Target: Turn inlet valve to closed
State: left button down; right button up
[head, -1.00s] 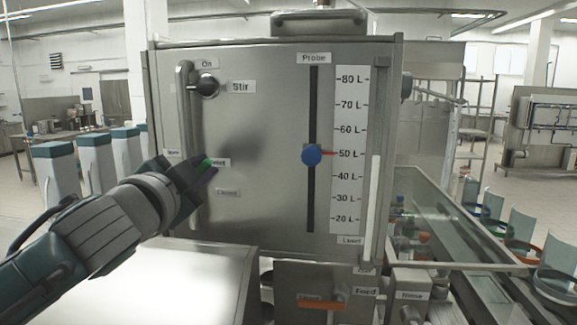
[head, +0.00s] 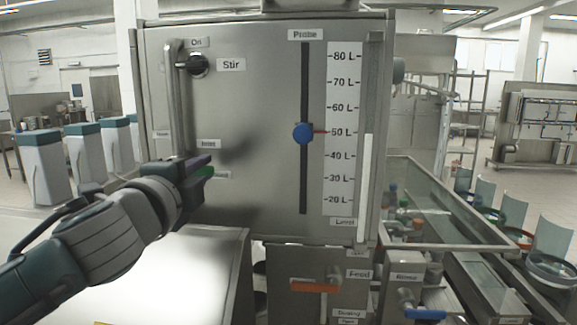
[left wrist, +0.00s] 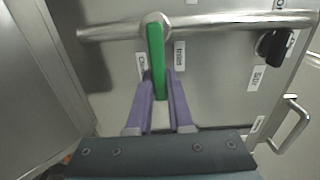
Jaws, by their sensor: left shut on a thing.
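There the Closed label (left wrist: 141,66) is left of the handle and the Inlet label (left wrist: 180,56) is right. My right gripper is not in view.
A vertical pipe (head: 173,95) runs along the panel near the valve. The black Stir knob (head: 196,65) is above. A blue probe slider (head: 302,133) sits right, by the level scale. Orange (head: 315,288) and blue (head: 425,313) handles are below.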

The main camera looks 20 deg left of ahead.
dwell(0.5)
pick_arm(q)
jog(key=c, duration=0.8)
grip_release()
jog(key=shift+s, duration=0.1)
jog(key=b+v, duration=0.1)
jog(key=v, duration=0.8)
jog(key=shift+s+d+b, duration=0.15)
jog(key=shift+s+b, duration=0.2)
